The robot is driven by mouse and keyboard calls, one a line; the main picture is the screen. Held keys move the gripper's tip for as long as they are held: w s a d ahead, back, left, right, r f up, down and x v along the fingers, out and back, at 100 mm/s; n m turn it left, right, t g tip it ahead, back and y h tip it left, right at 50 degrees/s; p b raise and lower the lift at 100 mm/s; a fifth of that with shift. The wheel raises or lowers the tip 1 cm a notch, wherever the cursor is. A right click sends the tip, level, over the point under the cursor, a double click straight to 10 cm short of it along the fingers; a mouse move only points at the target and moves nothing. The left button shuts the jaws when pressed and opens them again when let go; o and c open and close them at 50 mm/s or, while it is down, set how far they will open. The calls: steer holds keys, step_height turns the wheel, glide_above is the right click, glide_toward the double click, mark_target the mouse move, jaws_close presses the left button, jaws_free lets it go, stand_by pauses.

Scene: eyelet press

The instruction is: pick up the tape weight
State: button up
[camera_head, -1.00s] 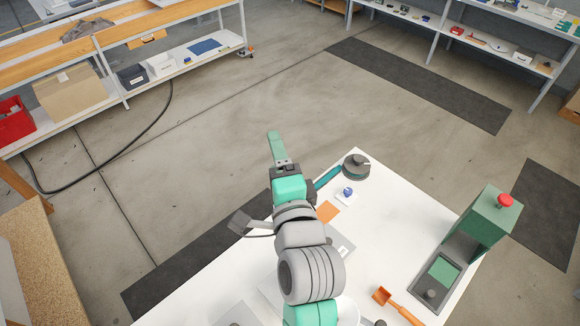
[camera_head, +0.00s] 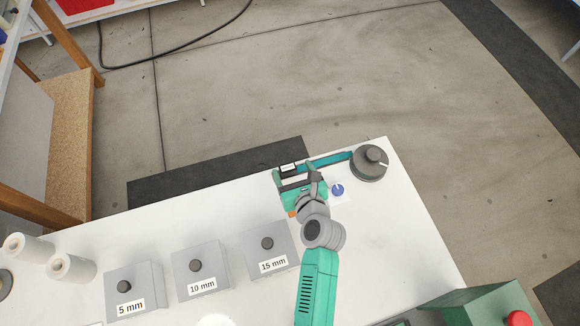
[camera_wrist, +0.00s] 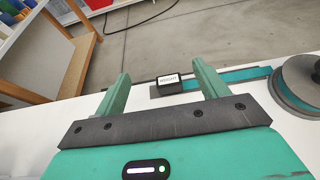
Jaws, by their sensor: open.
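The tape weight (camera_head: 288,168) is a small dark block with a white label, lying at the far edge of the white table. In the wrist view the tape weight (camera_wrist: 168,85) reads "WEIGHT" and sits beyond and between my two green fingers. A teal tape (camera_head: 328,160) runs from it to a grey round reel (camera_head: 369,164) on the right. My gripper (camera_head: 294,174) is open and empty, just on the near side of the weight. It also shows in the wrist view (camera_wrist: 162,75), with no finger clearly touching the weight.
Grey boxes marked 5 mm (camera_head: 134,290), 10 mm (camera_head: 201,270) and 15 mm (camera_head: 268,249) stand left of my arm. A blue knob (camera_head: 337,190) lies right of my gripper. White rolls (camera_head: 72,268) are far left; a green press (camera_head: 485,306) is at lower right.

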steer(key=b, duration=0.3)
glide_toward(288, 168)
steer(key=x, duration=0.4)
steer(key=shift+a+f, duration=0.1)
steer(key=shift+f, duration=0.2)
steer(key=shift+w, duration=0.45)
steer(key=shift+w+a+f, duration=0.1)
steer(key=shift+f, duration=0.1)
steer(key=b+x, duration=0.2)
steer(key=x, duration=0.3)
steer(key=shift+w, duration=0.25)
steer(key=shift+r, duration=0.1)
steer(key=shift+c, duration=0.4)
steer(key=c, duration=1.1)
